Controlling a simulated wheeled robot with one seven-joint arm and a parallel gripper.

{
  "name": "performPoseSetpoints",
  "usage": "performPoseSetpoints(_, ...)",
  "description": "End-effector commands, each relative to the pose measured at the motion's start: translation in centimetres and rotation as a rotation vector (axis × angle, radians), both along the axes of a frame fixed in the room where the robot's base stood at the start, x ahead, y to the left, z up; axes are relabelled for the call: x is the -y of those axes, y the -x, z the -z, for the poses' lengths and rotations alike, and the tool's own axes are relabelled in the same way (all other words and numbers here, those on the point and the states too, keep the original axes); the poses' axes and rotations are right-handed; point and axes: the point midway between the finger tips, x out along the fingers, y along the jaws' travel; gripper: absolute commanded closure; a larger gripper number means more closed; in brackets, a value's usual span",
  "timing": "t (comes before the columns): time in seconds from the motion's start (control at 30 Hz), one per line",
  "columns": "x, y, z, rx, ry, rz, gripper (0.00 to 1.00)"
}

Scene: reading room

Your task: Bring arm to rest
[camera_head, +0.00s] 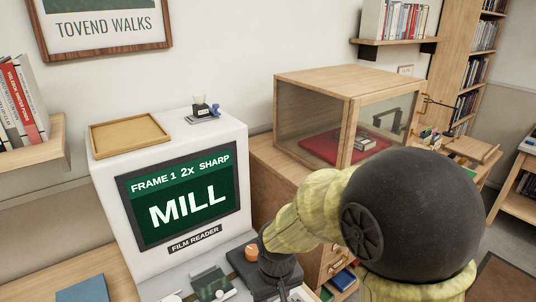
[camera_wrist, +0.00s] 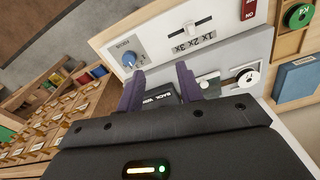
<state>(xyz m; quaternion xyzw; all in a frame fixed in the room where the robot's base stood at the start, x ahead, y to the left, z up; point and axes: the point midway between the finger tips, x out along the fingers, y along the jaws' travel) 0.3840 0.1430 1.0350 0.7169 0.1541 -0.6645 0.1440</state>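My gripper (camera_wrist: 160,72) shows in the wrist view with its two purple fingers apart and nothing held between them. It is above the film reader's front controls; a small black part with white lettering (camera_wrist: 162,96) shows beyond and between the fingers. In the head view my arm reaches in from the right, and its dark wrist end is low in front of the white film reader (camera_head: 108,190); the fingers are hard to make out there. The reader's screen (camera_head: 187,200) reads "FRAME 1 2x SHARP" and "MILL".
A wooden tray (camera_head: 130,133) and a small device (camera_head: 202,112) sit on top of the reader. A glass-sided wooden case (camera_head: 312,80) stands behind my arm.

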Motion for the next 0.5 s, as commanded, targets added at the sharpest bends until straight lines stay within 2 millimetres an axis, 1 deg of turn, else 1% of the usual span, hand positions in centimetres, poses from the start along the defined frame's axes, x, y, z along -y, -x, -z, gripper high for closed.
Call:
performPoseSetpoints(0.03, 2.5, 0.1, -0.6, 0.02, -0.008, 0.066, 0.64)
performPoseSetpoints(0.1, 5.4, 0.4, -1.2, 0.048, -0.017, 0.146, 0.64)
performPoseSetpoints(0.17, 7.7, 1.0, -1.6, 0.072, -0.024, 0.213, 0.64)
performPoseSetpoints(0.2, 9.2, 1.4, -1.8, 0.089, -0.028, 0.258, 0.64)
performPoseSetpoints(0.3, 12.2, 2.6, -2.3, 0.123, -0.032, 0.351, 0.64)
performPoseSetpoints(0.4, 13.8, 3.4, -2.5, 0.146, -0.034, 0.408, 0.64)
performPoseSetpoints(0.5, 14.4, 3.7, -2.5, 0.153, -0.034, 0.427, 0.64)
